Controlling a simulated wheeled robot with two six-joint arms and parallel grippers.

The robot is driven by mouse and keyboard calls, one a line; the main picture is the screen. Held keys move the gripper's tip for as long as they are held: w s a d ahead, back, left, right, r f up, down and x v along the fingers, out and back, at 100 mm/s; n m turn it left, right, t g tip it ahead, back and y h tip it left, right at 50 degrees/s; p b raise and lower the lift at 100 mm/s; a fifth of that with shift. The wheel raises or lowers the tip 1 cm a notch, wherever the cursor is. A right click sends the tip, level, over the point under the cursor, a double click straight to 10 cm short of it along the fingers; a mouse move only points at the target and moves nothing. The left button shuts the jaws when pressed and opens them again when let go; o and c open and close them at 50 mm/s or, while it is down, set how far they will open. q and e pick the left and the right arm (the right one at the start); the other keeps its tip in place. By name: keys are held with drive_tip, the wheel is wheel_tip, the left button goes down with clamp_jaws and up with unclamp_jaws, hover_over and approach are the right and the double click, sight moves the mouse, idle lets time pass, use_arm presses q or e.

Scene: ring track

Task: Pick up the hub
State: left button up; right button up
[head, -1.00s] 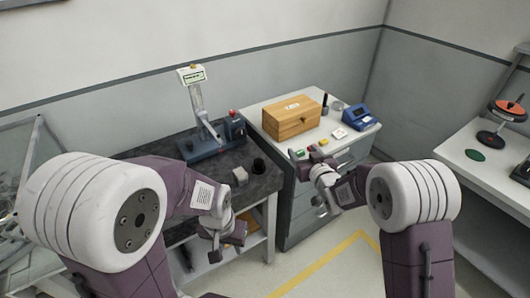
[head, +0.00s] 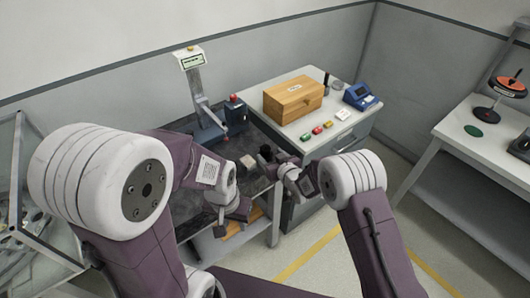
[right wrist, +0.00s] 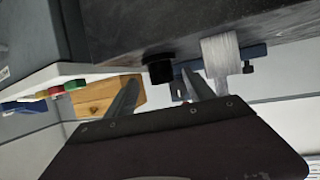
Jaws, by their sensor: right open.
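A short black cylinder (head: 264,151), which may be the hub, stands near the right end of the dark bench top (head: 198,224). It also shows in the right wrist view (right wrist: 158,68), beyond and between my fingers. A pale block (head: 247,161) is beside it and looks whitish in the right wrist view (right wrist: 221,58). My right gripper (head: 277,161) is open and empty, its fingers (right wrist: 160,88) pointing towards the cylinder, apart from it. My left gripper (head: 230,213) hangs at the bench's front edge. Its jaws are too small to read.
The grey cabinet to the right carries a wooden box (head: 293,99), red, yellow and green pieces (head: 317,130) and a blue device (head: 360,97). Another table (head: 455,135) stands far right. Floor between is clear.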

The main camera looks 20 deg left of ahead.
sight(268, 153)
drive_tip(key=shift+d, duration=0.1)
drive_tip(key=x, duration=0.5)
drive_tip(key=shift+a, duration=0.3)
drive_tip(key=shift+r, duration=0.1)
clamp_jaws()
